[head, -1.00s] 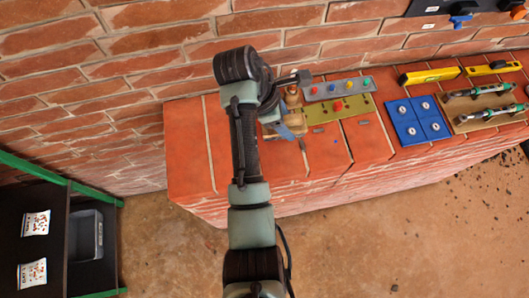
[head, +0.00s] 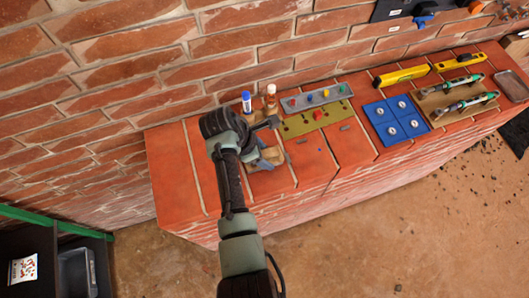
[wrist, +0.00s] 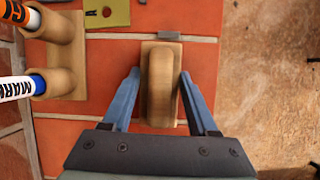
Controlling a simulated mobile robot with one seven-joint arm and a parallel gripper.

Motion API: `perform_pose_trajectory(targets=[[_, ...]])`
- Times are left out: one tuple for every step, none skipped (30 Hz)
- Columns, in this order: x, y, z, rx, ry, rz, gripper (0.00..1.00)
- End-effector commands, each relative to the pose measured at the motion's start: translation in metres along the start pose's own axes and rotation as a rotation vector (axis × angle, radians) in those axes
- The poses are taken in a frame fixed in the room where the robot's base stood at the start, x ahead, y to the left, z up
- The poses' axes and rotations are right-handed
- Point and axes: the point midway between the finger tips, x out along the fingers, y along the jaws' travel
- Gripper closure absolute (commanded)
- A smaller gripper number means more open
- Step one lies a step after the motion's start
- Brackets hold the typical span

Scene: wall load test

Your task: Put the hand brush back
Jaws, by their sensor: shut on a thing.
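The hand brush (wrist: 160,85) is a light wooden block with a rounded raised handle. In the wrist view it lies between the two blue fingers of my gripper (wrist: 159,78), which are shut on its sides. In the head view, my gripper (head: 266,153) is low over the left end of the brick ledge (head: 180,185). The brush is mostly hidden there by my arm and fingers. I cannot tell whether the brush touches the ledge.
A wooden holder (wrist: 65,55) with two markers (head: 247,102) stands close to my gripper. An olive plate (head: 318,119), a blue panel (head: 394,121), yellow levels (head: 401,76) and a tool board (head: 462,100) lie to the right. A brick wall (head: 130,60) rises behind.

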Motion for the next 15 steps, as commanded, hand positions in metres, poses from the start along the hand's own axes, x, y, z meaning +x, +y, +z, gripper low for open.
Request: perform_pose_trajectory(targets=[[-0.0005,0.0004,0.0003,0.0,0.0,0.001,1.0],[-0.0005,0.0004,0.0003,0.0,0.0,0.001,1.0],[-0.0004,0.0003,0.0002,0.0,0.0,0.001,1.0],[0.0,0.0002,0.0,0.0,0.0,0.0,1.0],[0.0008,0.0002,-0.0003,0.0,0.0,0.0,1.0],[0.0022,0.0001,-0.0009,0.0,0.0,0.0,1.0],[0.0032,0.0001,-0.0013,0.0,0.0,0.0,1.0],[0.0024,0.0001,-0.0011,0.0,0.0,0.0,0.35],[0.0022,0.0,-0.001,0.0,0.0,0.0,0.28],[0.0022,0.0,-0.001,0.0,0.0,0.0,0.23],[0.0022,0.0,-0.001,0.0,0.0,0.0,0.17],[0.0022,-0.0001,-0.001,0.0,0.0,0.0,0.1],[0.0022,-0.0001,-0.001,0.0,0.0,0.0,0.1],[0.0022,-0.0001,-0.001,0.0,0.0,0.0,0.1],[0.0022,-0.0001,-0.001,0.0,0.0,0.0,0.1]])
